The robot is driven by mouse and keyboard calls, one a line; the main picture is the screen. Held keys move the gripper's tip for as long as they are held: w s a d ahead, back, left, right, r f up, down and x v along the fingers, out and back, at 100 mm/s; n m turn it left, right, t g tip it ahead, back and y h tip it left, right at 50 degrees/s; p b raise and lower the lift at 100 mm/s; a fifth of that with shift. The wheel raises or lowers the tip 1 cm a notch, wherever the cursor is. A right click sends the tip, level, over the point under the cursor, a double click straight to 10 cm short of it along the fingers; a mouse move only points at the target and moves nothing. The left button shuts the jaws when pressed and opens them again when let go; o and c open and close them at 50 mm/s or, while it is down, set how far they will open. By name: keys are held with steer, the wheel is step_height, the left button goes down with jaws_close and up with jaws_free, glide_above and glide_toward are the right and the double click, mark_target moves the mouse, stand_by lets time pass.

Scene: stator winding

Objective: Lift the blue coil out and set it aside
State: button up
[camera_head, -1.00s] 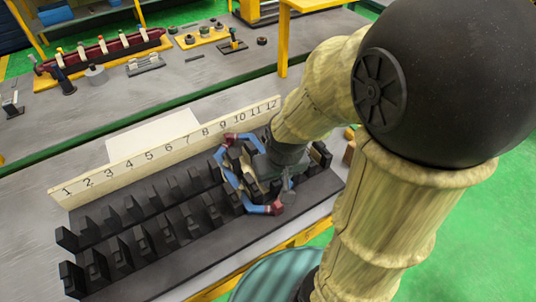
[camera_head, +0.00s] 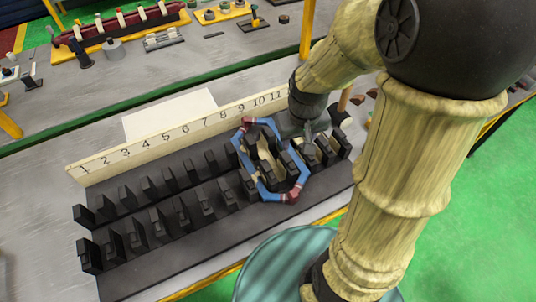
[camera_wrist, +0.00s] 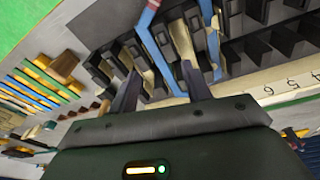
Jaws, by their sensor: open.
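The blue coil (camera_head: 248,168) is a six-sided loop with dark red ends. It lies across the two rows of black slot blocks, below numbers 9 to 11 on the strip. In the wrist view parts of the blue coil (camera_wrist: 166,72) show ahead of the fingers. My gripper (camera_wrist: 160,68) is open, with a gap between its two fingertips and no coil visibly gripped. In the head view it is at the right side of the coil; its fingertips are hidden or unclear there. Whether a finger touches the coil cannot be told.
The black slotted rack (camera_head: 150,250) has empty slots to the left. Pale coil pieces (camera_head: 322,147) sit in slots at the right. A numbered strip (camera_head: 150,145) stands along the back edge, with a white sheet (camera_head: 170,112) behind it. Coloured rods (camera_wrist: 35,85) lie left in the wrist view.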

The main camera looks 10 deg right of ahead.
steer(key=w+r+n+g+p, duration=0.1)
steer(key=w+r+n+p, duration=0.1)
steer(key=w, duration=0.9)
steer(key=shift+w+r+g, duration=0.4)
steer(key=shift+r, duration=0.15)
step_height(320, 180, down, 12)
steer(key=shift+f+p, duration=0.15)
steer(key=shift+p, duration=0.85)
steer(key=shift+f, duration=0.1)
